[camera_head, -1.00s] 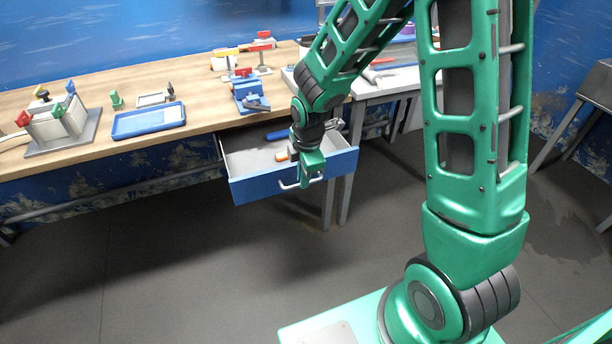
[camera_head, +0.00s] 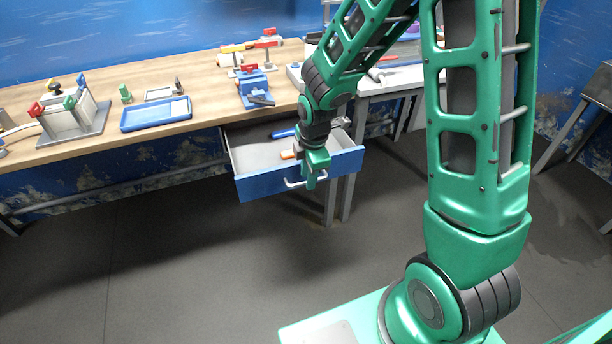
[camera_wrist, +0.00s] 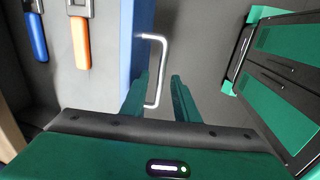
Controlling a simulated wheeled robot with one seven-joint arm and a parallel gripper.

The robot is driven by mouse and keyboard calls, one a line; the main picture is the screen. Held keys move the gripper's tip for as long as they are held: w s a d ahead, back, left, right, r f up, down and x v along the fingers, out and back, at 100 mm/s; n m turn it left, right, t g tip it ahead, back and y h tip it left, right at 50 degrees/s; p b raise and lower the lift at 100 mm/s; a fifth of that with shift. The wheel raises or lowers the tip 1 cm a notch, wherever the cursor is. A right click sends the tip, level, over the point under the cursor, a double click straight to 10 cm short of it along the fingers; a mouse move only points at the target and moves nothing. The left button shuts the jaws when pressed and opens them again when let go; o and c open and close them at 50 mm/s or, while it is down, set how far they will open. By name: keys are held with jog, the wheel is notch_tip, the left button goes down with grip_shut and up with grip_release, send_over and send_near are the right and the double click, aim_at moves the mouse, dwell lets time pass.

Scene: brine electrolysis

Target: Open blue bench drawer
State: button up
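The blue bench drawer (camera_head: 262,186) is pulled out from under the wooden bench, with its grey inside showing. Its pale bar handle (camera_head: 290,184) is on the front face. My gripper (camera_head: 312,180) is at the handle, pointing down. In the wrist view, the handle (camera_wrist: 163,62) runs between the two green fingers of my gripper (camera_wrist: 160,88). A gap shows between the fingers, so they look open around the bar, not closed on it. The drawer's blue front (camera_wrist: 126,60) is just left of the fingers. Part of the handle is hidden behind my gripper in the head view.
In the drawer lie a blue-handled tool (camera_wrist: 36,36) and an orange-handled tool (camera_wrist: 80,42). The wooden bench (camera_head: 205,92) holds a blue tray (camera_head: 150,115), a white fixture (camera_head: 68,122) and a blue vise (camera_head: 252,88). The floor (camera_head: 200,265) before the drawer is clear.

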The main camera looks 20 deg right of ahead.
notch_tip(320, 180, up, 10)
jog(key=s, duration=0.1)
jog(key=shift+s+r, duration=0.25)
jog(key=shift+s, duration=0.15)
dwell(0.4)
jog(key=s+d+r+m, duration=0.2)
jog(key=s+d+m, duration=0.3)
jog(key=s+m, duration=0.3)
jog(key=s+d+r+m+g, duration=0.1)
jog(key=s+d+r+m, duration=0.1)
jog(key=s+d+m, duration=0.4)
jog(key=s+d+r+m+g, duration=0.1)
jog(key=s+d+r+m, duration=0.2)
jog(key=s+d+m, duration=0.3)
jog(key=s+m, duration=0.4)
jog(key=s, duration=0.3)
jog(key=shift+d, duration=0.25)
jog(key=shift+w+r, duration=0.1)
jog(key=shift+w+f, duration=0.25)
jog(key=shift+w, duration=0.35)
